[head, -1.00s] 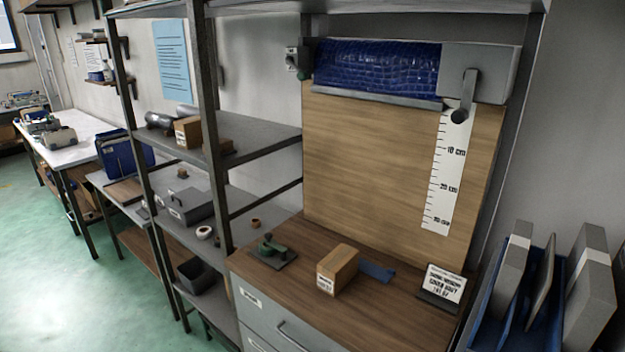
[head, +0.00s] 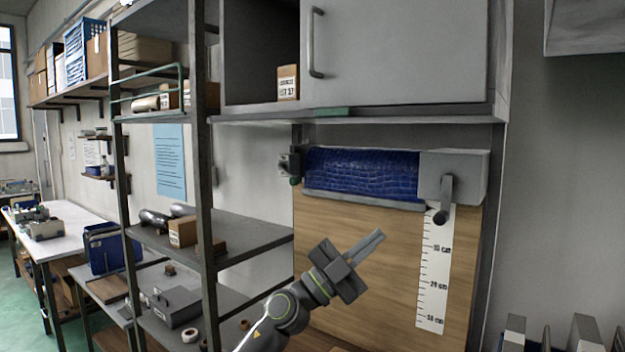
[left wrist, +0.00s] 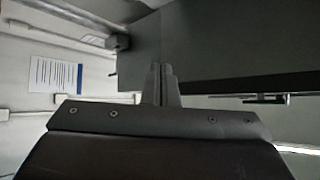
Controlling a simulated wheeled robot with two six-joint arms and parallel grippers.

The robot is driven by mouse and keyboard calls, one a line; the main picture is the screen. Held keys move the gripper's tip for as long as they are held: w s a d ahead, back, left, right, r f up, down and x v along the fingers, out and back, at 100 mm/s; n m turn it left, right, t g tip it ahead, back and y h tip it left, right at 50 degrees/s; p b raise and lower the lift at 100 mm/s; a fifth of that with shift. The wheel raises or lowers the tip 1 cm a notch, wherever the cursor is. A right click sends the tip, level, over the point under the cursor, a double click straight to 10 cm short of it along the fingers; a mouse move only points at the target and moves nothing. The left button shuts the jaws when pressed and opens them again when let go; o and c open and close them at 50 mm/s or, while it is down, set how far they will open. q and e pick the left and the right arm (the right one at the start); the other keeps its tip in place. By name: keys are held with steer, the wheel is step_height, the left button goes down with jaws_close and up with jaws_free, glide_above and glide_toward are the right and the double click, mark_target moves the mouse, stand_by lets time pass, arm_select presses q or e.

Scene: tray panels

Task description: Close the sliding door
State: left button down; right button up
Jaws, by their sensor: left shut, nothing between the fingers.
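The grey sliding door (head: 410,55) covers the right part of the upper cabinet in the head view. Its vertical bar handle (head: 314,42) is near the door's left edge. The cabinet's left part is open, and a small labelled cardboard box (head: 288,82) stands inside. My left gripper (head: 376,238) is shut and empty, below the cabinet and in front of the wooden backboard, apart from the door. Its closed fingers also show in the left wrist view (left wrist: 160,78), before a large dark grey surface. My right gripper is not in view.
A blue roller unit (head: 362,174) with a crank (head: 443,200) hangs under the cabinet, above the backboard and a centimetre scale (head: 434,268). An open metal shelf rack (head: 206,180) stands at the left. The wall right of the backboard is bare.

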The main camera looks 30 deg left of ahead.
arm_select(q)
steer(key=s+d+r+m+g+h, duration=0.25)
steer(key=d+r+m+g, duration=0.25)
steer(key=r+m+g, duration=0.5)
steer(key=n+t+y, duration=0.8)
steer(key=n+y, duration=0.2)
steer(key=y, duration=0.4)
glide_toward(351, 63)
steer(key=p+x, duration=0.5)
steer(key=p, duration=0.1)
steer(key=shift+f, duration=0.1)
steer(key=a+p, duration=0.1)
steer(key=a, duration=0.2)
steer(key=shift+a+f+p, duration=0.15)
steer(key=shift+f+p, duration=0.25)
steer(key=shift+s+a, duration=0.2)
steer(key=shift+a, duration=0.2)
steer(key=shift+w+d+f, duration=0.1)
steer(key=shift+w+d, duration=0.1)
steer(key=shift+d, duration=0.05)
steer(key=shift+a, duration=0.1)
